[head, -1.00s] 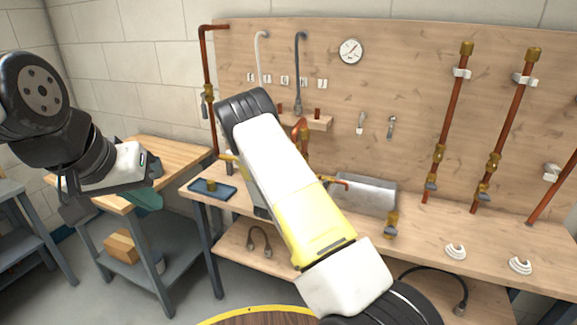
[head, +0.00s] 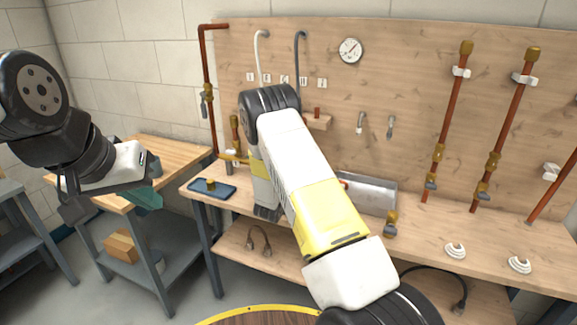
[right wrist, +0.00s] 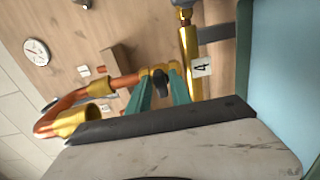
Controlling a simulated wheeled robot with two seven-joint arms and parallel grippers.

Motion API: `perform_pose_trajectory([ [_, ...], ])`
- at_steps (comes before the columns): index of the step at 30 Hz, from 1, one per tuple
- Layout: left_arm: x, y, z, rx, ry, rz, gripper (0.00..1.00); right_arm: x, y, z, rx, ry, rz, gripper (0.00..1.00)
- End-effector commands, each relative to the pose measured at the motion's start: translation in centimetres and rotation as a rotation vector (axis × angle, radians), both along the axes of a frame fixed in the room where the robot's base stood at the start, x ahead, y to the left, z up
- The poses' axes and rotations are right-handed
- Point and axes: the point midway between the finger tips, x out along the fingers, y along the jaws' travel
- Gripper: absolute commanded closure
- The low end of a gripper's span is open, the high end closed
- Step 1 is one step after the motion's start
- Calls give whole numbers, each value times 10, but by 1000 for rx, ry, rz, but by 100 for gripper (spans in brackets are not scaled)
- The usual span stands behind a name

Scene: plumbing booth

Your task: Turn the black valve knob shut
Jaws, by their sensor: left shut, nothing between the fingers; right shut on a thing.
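The black valve knob (right wrist: 160,82) shows in the right wrist view, on a brass valve body in a copper pipe run. The teal fingers of my right gripper (right wrist: 165,88) are shut on it, one on each side. In the head view my own right arm covers the knob and most of that gripper. My left gripper (head: 143,199) is at the left of the head view, shut and empty, over the side table and well away from the valve.
A wooden board carries copper pipes (head: 447,125) and a gauge (head: 350,50). The workbench (head: 430,224) holds a blue tray (head: 222,193) and a metal bin (head: 372,196). In the right wrist view, a tag marked 4 (right wrist: 202,67) and a bent copper pipe (right wrist: 60,118) are close by.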

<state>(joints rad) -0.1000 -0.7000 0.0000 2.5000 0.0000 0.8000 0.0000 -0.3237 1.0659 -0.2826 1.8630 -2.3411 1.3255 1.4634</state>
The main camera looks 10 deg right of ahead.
Motion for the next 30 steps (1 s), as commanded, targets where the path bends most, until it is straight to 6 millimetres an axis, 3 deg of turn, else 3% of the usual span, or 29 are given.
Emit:
perform_pose_trajectory([
  [10,0,0,0,0,0,0,100,0,2,-1,4,2,4,100],
  [11,0,0,0,0,0,0,100,0,2,-1,4,2,4,69],
  [12,0,0,0,0,0,0,100,0,2,-1,2,2,3,63],
  [23,0,0,0,0,0,0,100,-3,3,-1,2,1,2,63],
  [30,0,0,0,0,0,0,100,-32,24,-1,3,3,4,63],
])
